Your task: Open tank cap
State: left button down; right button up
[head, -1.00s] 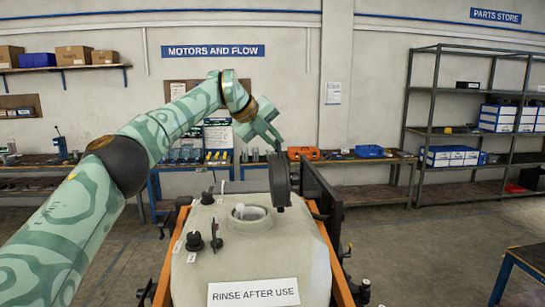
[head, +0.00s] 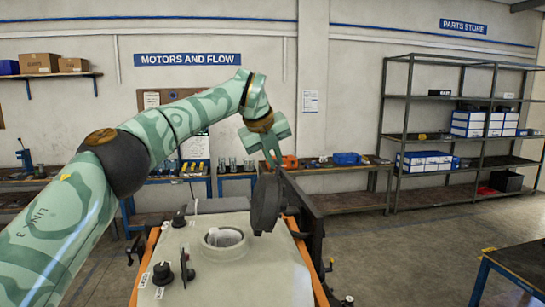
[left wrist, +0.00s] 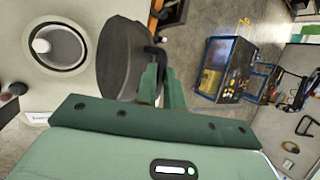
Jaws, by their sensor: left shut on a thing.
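The off-white tank (head: 250,275) stands in an orange frame in the lower middle of the head view. Its round filler opening (head: 224,238) is uncovered, with a white piece inside; the opening also shows in the left wrist view (left wrist: 58,47). The black round tank cap (head: 266,203) stands tilted up on edge to the right of the opening. My left gripper (head: 272,158) reaches down to the cap's upper edge and is shut on it. In the left wrist view its fingers (left wrist: 160,80) are beside the black cap (left wrist: 122,58). My right gripper is not in view.
Black knobs (head: 163,273) stand on the tank's left side. A dark upright panel (head: 303,205) is just right of the cap. Workbenches and a shelf rack (head: 460,135) line the back wall. A blue-framed table (head: 515,265) is at lower right.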

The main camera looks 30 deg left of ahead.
pick_arm(q)
jog(key=shift+f, duration=0.2)
jog(key=c, duration=1.5)
grip_release()
jog(key=shift+a+r, duration=0.1)
jog(key=shift+s+r, duration=0.1)
jog(key=shift+s+r, duration=0.1)
jog(key=shift+r, duration=0.15)
jog(key=b+v, duration=0.1)
jog(key=v, duration=1.4)
jog(key=shift+r, duration=0.25)
jog(key=shift+s+a+f, duration=0.1)
